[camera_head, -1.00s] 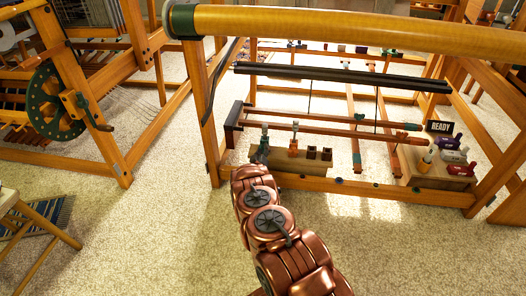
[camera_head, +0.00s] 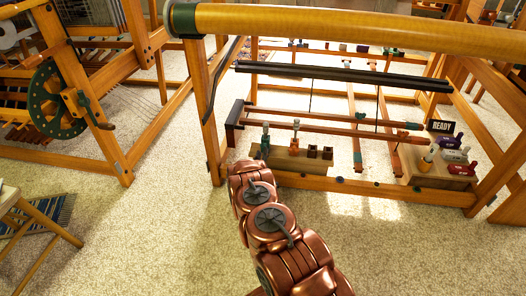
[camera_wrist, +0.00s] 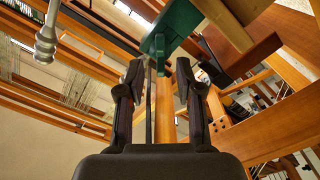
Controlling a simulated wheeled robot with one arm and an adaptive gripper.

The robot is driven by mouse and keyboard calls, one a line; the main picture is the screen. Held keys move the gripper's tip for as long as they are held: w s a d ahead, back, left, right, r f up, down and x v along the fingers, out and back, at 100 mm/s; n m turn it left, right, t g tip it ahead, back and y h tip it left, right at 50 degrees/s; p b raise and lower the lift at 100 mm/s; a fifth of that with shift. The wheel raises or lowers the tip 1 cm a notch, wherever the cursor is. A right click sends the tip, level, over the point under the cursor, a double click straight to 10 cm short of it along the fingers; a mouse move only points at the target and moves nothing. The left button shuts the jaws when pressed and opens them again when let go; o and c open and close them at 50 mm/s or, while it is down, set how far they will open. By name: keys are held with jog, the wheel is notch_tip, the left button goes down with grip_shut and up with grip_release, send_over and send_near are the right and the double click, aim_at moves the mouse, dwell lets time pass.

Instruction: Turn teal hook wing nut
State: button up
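A teal-topped upright piece (camera_head: 265,138) stands at the left end of a small wooden block (camera_head: 292,158) under the loom. A small teal fitting (camera_head: 360,116) sits on the loom's red-brown bar. I cannot tell which teal part is the hook wing nut. In the wrist view a large teal piece (camera_wrist: 172,28) shows beyond my gripper (camera_wrist: 160,72), near the upper centre. My gripper's two dark fingers are spread, with nothing visibly clamped between them. In the head view my copper arm reaches to just left of the wooden block and hides the gripper.
An orange and white upright piece (camera_head: 295,132) stands on the same block. A second block (camera_head: 438,177) at right holds coloured pieces beside a READY sign (camera_head: 441,127). The loom's front rail (camera_head: 370,191) and left post (camera_head: 205,115) are close. Carpet lies open at left.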

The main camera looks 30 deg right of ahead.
jog(key=v, duration=0.8)
jog(key=shift+a, duration=0.1)
dwell(0.4)
